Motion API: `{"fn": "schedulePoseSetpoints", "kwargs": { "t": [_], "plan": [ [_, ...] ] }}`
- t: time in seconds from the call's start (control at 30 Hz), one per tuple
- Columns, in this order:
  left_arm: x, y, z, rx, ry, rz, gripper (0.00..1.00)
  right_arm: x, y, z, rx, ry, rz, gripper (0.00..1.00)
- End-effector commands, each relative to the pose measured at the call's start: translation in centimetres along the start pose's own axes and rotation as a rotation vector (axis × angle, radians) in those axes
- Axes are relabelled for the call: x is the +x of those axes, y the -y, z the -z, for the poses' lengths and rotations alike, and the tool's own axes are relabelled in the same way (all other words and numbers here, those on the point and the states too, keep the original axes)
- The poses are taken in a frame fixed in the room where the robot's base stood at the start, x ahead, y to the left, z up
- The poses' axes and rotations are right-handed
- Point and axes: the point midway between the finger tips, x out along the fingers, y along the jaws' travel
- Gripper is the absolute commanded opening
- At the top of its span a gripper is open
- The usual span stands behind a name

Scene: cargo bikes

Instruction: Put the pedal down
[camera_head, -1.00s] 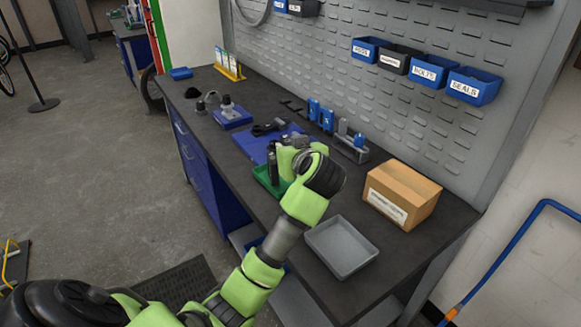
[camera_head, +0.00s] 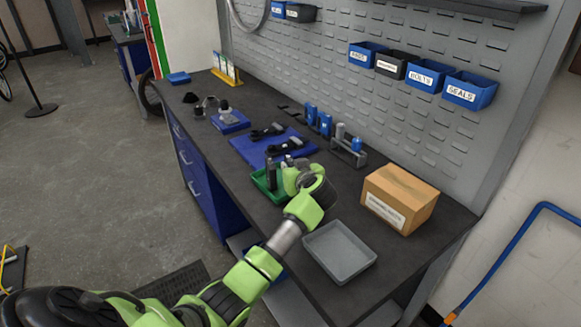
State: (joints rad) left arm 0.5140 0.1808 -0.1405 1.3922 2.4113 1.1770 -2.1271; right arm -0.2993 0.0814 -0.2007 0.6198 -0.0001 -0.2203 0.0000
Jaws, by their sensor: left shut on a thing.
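My left gripper (camera_head: 279,175) is over the green tray (camera_head: 258,181) on the dark workbench. It is shut on the pedal, which is mostly hidden by the fingers and wrist. I cannot tell whether the pedal touches the tray. Behind the tray lies a blue mat (camera_head: 247,150) with black parts on it, one of them a dark part (camera_head: 267,132) toward the back. My right gripper is out of view.
An empty grey tray (camera_head: 340,251) and a cardboard box (camera_head: 400,199) stand to the right. A grey holder with blue-topped cylinders (camera_head: 349,152) stands by the pegboard. Small parts on a blue pad (camera_head: 229,121) are at the left.

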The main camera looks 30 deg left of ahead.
Motion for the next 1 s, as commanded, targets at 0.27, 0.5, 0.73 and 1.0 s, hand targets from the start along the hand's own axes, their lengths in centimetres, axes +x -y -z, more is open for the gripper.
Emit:
{"fn": "schedulePoseSetpoints", "kwargs": {
  "t": [0.27,0.5,0.73,1.0],
  "plan": [
    [0.0,0.0,0.0,0.000,-0.002,0.000,0.00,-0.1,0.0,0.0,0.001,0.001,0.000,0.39],
    [0.1,0.0,-0.3,0.000,-0.001,-0.001,0.32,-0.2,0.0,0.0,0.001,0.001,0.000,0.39],
    [0.1,0.0,-0.2,0.000,-0.001,0.000,0.32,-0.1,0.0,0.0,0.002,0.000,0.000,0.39],
    [-2.4,-0.1,0.0,0.000,-0.002,-0.003,0.32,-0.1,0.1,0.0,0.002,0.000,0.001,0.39]
  ]
}}
